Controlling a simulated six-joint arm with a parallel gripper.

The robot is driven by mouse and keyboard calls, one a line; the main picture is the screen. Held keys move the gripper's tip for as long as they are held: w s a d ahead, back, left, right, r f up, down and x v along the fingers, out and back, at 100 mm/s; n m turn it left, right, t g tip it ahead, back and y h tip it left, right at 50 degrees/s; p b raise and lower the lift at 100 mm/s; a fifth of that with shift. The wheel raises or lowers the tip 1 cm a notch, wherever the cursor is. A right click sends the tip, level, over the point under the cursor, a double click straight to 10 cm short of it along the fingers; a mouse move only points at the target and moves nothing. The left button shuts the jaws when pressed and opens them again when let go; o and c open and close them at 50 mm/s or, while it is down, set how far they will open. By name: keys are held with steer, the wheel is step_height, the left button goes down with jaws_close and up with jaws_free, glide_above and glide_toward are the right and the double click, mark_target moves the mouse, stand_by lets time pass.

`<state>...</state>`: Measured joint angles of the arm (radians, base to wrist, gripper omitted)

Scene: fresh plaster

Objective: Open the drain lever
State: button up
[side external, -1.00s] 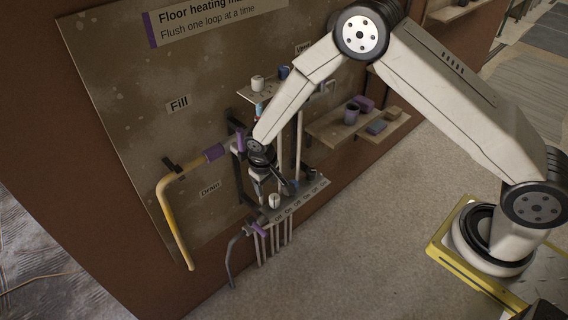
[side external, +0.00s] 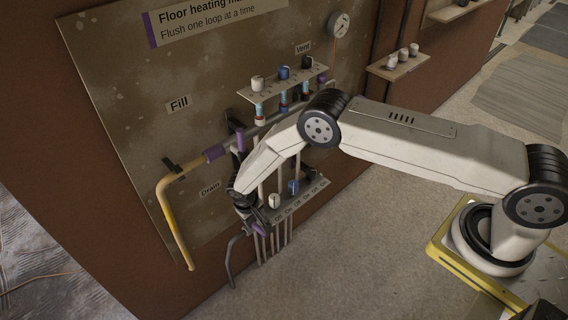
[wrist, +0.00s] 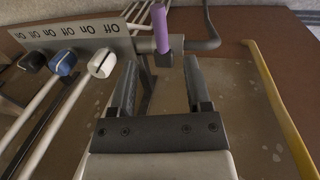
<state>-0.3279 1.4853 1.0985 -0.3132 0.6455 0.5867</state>
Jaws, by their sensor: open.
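The drain lever, a purple handle (wrist: 160,28), shows in the wrist view just beyond the gap between my fingers, at the end of a grey pipe. In the side external view its purple part (side external: 262,229) shows low on the board, below and right of the "Drain" label (side external: 210,187). My gripper (wrist: 161,85) is open, with one finger on each side of the line to the lever. I cannot tell whether either finger touches it. In the side external view my dark gripper (side external: 246,208) is beside the lower manifold and partly covers the lever area.
A labelled rail (wrist: 75,42) carries white (wrist: 102,63), blue (wrist: 63,62) and black (wrist: 32,62) knobs left of my fingers. A yellow pipe (wrist: 275,100) runs at right. A grey pipe (side external: 230,262) bends down below the lever.

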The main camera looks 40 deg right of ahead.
mark_target(261, 230)
steer(key=shift+f, duration=0.1)
steer(key=shift+d+f, duration=0.25)
steer(key=shift+f, duration=1)
steer(key=shift+d+f, duration=0.25)
steer(key=shift+f, duration=0.95)
steer(key=shift+d+f, duration=0.25)
steer(key=shift+f, duration=1)
jaws_close()
